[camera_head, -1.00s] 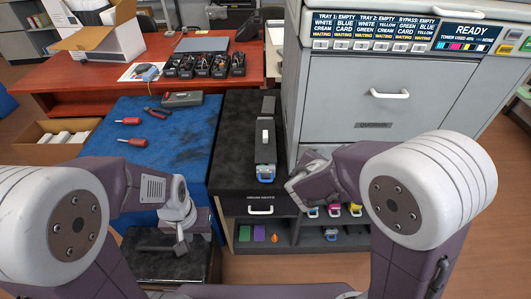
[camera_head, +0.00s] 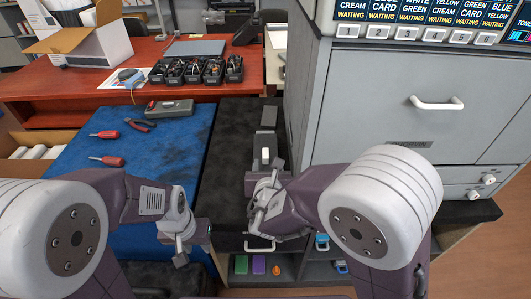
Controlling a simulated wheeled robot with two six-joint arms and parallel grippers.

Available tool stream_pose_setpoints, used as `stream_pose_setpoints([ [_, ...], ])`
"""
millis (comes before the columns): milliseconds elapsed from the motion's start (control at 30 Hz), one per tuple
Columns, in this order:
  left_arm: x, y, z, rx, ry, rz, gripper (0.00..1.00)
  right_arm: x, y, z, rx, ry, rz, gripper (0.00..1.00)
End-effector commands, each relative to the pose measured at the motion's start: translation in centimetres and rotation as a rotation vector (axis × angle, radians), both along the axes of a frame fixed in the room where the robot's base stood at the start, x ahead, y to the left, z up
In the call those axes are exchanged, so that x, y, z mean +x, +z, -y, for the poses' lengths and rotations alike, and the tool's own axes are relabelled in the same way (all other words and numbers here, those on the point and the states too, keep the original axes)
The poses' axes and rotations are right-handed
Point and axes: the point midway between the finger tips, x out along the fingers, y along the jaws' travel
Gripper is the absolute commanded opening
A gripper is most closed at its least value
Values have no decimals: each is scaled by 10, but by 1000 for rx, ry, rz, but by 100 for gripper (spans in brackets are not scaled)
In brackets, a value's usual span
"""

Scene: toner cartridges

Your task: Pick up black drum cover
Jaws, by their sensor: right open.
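A long dark grey-black unit, which looks like the drum cover (camera_head: 266,141), lies lengthwise on the black cabinet top. It has a pale handle (camera_head: 265,156) on its upper side. My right gripper (camera_head: 262,186) is open at the near end of this unit and hides that end. I cannot tell whether it touches it. My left gripper (camera_head: 180,256) hangs low near the front right edge of the blue mat, away from the unit. Its fingers are too small and turned to read, and I see nothing held in it.
The large grey printer (camera_head: 390,75) stands close on the right of the cabinet top (camera_head: 225,160). Screwdrivers, pliers (camera_head: 139,125) and a grey case (camera_head: 169,107) lie on the blue mat (camera_head: 165,150). Below are shelves with coloured items. The cabinet top left of the unit is clear.

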Motion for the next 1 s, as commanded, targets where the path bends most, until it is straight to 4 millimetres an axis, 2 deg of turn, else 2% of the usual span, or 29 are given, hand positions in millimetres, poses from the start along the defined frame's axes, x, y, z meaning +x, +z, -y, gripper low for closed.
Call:
stream_pose_setpoints([
  [233, 0, -8, 0, 0, 0, -1, 36, 31, -14, 1, 0, -4, -1, 45],
  [433, 0, -9, 0, 0, 0, 0, 36, 40, -17, 0, 0, -2, 0, 45],
  [700, 0, -15, 0, 0, 0, 0, 36, 81, -32, -4, 1, -4, 0, 45],
  [967, 0, -15, 0, 0, 0, 0, 36, 85, -33, -4, 1, -1, 0, 45],
  [1000, 0, -15, 0, 0, 0, 0, 36, 85, -33, -4, 1, -1, 0, 34],
])
